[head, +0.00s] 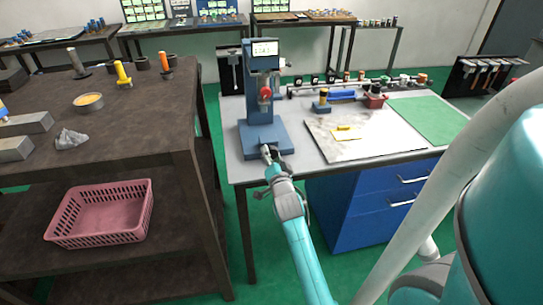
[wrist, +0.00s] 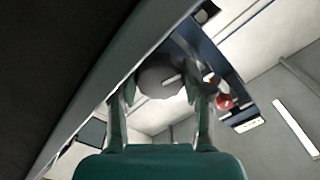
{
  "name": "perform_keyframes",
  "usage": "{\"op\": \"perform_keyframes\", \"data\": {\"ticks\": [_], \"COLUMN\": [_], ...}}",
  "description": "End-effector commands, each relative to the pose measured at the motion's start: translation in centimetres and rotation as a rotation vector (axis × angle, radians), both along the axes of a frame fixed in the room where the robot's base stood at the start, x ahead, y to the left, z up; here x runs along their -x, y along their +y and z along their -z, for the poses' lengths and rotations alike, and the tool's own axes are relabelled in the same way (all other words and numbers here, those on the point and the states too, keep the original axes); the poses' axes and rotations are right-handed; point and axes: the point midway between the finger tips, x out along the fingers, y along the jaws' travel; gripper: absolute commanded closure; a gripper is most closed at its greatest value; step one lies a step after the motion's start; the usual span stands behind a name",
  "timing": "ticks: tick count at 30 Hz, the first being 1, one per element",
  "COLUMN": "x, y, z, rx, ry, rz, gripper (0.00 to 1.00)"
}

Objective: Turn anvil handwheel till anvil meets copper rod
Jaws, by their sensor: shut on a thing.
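A blue stand (head: 263,85) with a small display (head: 265,48) on top and a red round part (head: 265,93) stands on the light table. My gripper (head: 268,152) is at the front edge of its blue base. In the wrist view my gripper (wrist: 160,90) has one finger on each side of a grey round wheel (wrist: 156,76), which looks like the handwheel, and is shut on it. The red part (wrist: 223,102) shows to the right of the wheel there. I cannot make out the anvil or the copper rod, or any gap between them.
A light board (head: 365,145) with a yellow piece (head: 346,133) and a green mat (head: 428,117) lie to the right. A row of small tools (head: 345,82) lines the table's back. A dark bench (head: 100,150) stands close on the left, with a pink basket (head: 100,213) below.

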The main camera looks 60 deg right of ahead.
Motion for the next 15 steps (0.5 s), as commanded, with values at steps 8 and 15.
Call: {"op": "perform_keyframes", "data": {"ticks": [8,15], "x": [0.02,0.03], "y": [-0.01,0.0], "z": [0.04,0.04], "rx": [-0.075,-0.097], "ry": [-0.086,-0.111], "rz": [0.001,0.001], "gripper": [0.86,0.86]}}
